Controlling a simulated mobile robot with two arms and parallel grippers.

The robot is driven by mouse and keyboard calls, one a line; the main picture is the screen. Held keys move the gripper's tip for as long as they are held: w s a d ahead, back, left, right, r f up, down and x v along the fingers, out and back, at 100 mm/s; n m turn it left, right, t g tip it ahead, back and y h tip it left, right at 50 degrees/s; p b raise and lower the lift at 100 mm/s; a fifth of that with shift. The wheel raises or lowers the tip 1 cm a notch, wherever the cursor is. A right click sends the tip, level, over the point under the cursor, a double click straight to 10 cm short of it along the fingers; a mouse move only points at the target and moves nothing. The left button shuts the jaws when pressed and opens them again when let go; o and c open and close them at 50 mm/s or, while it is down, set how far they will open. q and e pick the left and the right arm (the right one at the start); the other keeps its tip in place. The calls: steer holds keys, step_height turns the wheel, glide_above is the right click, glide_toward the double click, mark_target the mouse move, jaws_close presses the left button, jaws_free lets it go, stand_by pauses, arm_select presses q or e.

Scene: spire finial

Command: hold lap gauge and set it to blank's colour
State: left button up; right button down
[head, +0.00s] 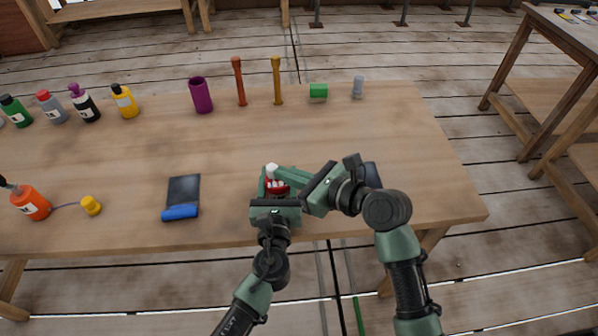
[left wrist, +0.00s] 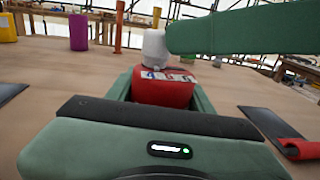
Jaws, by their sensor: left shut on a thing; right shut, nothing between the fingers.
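The lap gauge, a red block (head: 277,184) with a white knob on top, is held upright between the fingers of my left gripper (head: 276,188), just above or on the table near its front edge. In the left wrist view the red block (left wrist: 163,90) shows small marked patches on its sloping upper face, below the white knob (left wrist: 156,47). The setting cannot be read. My right gripper (head: 277,172) is shut and empty, its tip beside the knob; whether they touch cannot be told. Which object is the blank is unclear; a green cylinder (head: 318,91) lies at the back.
A purple cup (head: 201,95), two tall turned posts (head: 239,82) (head: 277,81) and a grey piece (head: 358,87) stand at the back. Bottles (head: 124,101) stand at left. A dark pad with a blue roll (head: 180,212) lies left of my grippers; another pad with a red roll (left wrist: 302,149) lies right.

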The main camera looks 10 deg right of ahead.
steer(key=shift+a, duration=0.7)
arm_select(q)
steer(key=shift+d, duration=0.15)
arm_select(e)
steer(key=shift+d, duration=0.1)
steer(key=f+v, duration=0.1)
steer(key=v, duration=1.3)
steer(key=shift+d, duration=0.15)
arm_select(q)
steer(key=o, duration=1.6)
